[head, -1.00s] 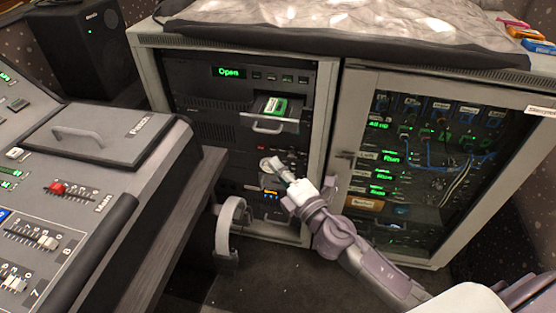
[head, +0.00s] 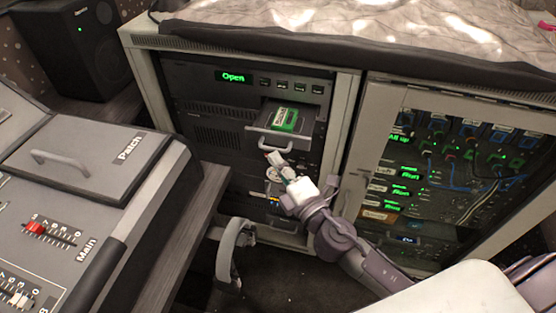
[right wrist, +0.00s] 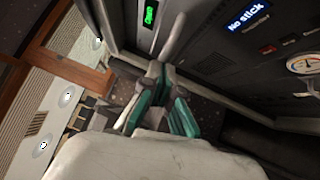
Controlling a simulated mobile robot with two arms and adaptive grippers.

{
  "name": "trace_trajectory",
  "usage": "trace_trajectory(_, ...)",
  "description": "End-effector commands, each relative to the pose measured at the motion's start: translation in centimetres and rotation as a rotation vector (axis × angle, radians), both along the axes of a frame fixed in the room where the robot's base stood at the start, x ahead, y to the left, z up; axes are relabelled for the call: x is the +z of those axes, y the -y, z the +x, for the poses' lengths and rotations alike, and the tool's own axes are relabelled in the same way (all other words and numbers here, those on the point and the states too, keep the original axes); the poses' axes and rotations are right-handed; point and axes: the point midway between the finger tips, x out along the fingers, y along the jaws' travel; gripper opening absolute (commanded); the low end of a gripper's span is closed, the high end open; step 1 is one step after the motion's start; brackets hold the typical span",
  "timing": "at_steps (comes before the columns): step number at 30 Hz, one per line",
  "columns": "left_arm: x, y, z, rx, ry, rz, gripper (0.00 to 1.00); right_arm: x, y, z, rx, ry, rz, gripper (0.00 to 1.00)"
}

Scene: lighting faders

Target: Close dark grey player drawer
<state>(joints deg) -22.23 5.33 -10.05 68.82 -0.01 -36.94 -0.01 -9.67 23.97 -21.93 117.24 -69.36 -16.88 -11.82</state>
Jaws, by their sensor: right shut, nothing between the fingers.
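The dark grey player (head: 205,82) is in the left rack in the head view, and its green display reads "Open". Its drawer (head: 306,137) is pulled out, with a green and white cartridge (head: 287,119) in it. A pale bar handle (head: 266,142) runs across the drawer front. My right gripper (head: 272,162) is shut and empty, just below and in front of the handle. I cannot tell whether it touches the drawer. The right wrist view shows its teal-padded fingers (right wrist: 160,90) beside a dark panel.
A mixing desk with a Patch lid (head: 75,160) stands at left. A right rack with a framed door (head: 368,150) holds cabled units. A cloth (head: 330,45) covers the rack tops.

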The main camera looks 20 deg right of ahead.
Motion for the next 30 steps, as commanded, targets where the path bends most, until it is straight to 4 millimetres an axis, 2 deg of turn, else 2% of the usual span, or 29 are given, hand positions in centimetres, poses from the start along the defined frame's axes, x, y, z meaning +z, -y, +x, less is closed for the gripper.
trace_trajectory(5,-0.1,0.0,0.0,0.000,-0.003,0.001,0.40,0.0,1.3,2.1,-0.001,0.003,-0.003,0.00)
trace_trajectory(10,0.2,0.1,0.3,0.000,-0.005,0.000,0.40,0.0,4.2,6.2,-0.003,0.004,-0.005,0.00)
trace_trajectory(12,0.9,0.2,1.2,0.004,0.009,-0.002,0.40,0.0,5.2,7.8,-0.003,0.003,-0.004,0.00)
trace_trajectory(16,1.7,0.3,2.0,0.005,0.015,-0.002,0.40,0.0,6.7,9.9,-0.002,0.003,-0.002,0.00)
trace_trajectory(21,2.1,0.3,2.3,0.005,0.017,-0.002,0.40,0.1,7.5,11.0,-0.002,0.002,-0.001,0.00)
trace_trajectory(30,2.1,0.3,2.3,0.005,0.017,-0.002,0.40,0.3,7.8,11.1,-0.010,0.005,-0.002,0.00)
